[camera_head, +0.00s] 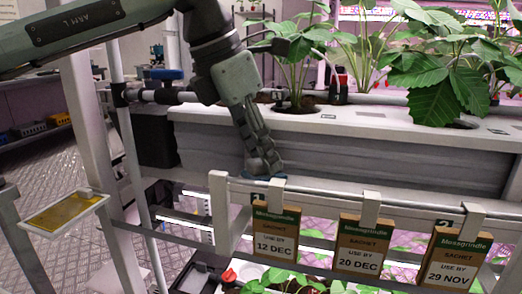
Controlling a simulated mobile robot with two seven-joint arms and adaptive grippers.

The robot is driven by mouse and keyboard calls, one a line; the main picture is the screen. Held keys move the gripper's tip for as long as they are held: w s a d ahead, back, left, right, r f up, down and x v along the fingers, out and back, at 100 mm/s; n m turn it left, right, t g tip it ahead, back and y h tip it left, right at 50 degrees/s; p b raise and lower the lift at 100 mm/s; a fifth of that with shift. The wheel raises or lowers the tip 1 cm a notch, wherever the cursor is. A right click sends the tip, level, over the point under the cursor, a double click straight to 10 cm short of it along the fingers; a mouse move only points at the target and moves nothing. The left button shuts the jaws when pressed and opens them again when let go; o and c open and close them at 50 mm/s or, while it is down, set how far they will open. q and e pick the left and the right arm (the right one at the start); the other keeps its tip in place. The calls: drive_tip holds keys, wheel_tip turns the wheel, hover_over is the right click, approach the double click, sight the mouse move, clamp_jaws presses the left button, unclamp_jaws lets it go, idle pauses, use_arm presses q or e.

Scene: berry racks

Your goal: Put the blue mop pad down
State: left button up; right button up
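My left gripper (263,163) comes in from the upper left and points down in front of the white planter's face. Its fingertips are low, just above the rail behind the sachet hooks. A small, thin strip of blue (250,177) shows right at the fingertips. It may be the edge of the blue mop pad, but most of it is hidden and I cannot tell whether the fingers grip it. The fingers are seen from the side and look close together. My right gripper is out of view.
Three brown sachets hang on the front rail, dated 12 DEC (275,232), 20 DEC (359,247) and 29 NOV (454,259). The white planter (400,135) with strawberry plants stands behind. A yellow card (66,212) is on a post at left. Plants grow below.

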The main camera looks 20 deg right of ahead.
use_arm(q)
drive_tip(key=shift+o, duration=1.2)
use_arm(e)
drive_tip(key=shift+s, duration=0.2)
use_arm(q)
drive_tip(key=shift+r, duration=0.15)
drive_tip(key=shift+a+r, duration=0.1)
drive_tip(key=shift+r, duration=0.2)
drive_tip(key=v, duration=1.1)
drive_tip(key=shift+r+p, duration=0.2)
drive_tip(key=shift+p, duration=0.15)
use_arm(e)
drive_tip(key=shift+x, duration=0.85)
use_arm(q)
drive_tip(key=shift+s, duration=0.1)
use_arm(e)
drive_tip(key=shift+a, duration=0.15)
